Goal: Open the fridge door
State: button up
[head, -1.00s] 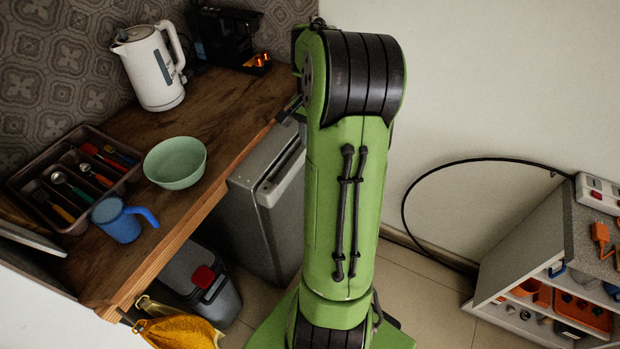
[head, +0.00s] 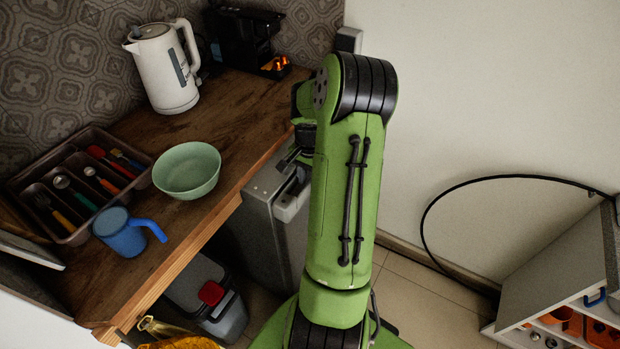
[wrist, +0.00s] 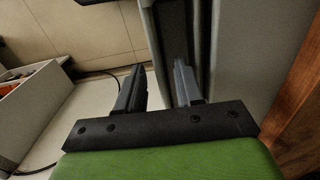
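The fridge (head: 262,235) is a grey box under the wooden counter, left of my arm in the head view. A pale grey block, likely its handle (head: 290,207), sticks out at its upper front. Its door looks shut or nearly so; my arm hides much of the front. My gripper (head: 290,157) is just above that block. In the wrist view my gripper (wrist: 159,66) has its two dark fingers apart. A pale grey upright strip (wrist: 154,50) of the fridge front runs between them. I cannot tell whether they touch it.
The wooden counter (head: 235,125) carries a kettle (head: 165,75), a green bowl (head: 187,170), a blue mug (head: 122,235) and a cutlery tray (head: 75,185). A bin (head: 212,300) stands below it. A low shelf (head: 550,265) with a cable is at right. Some floor (head: 420,290) between is clear.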

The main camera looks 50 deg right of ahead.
grip_shut()
dwell(1.4)
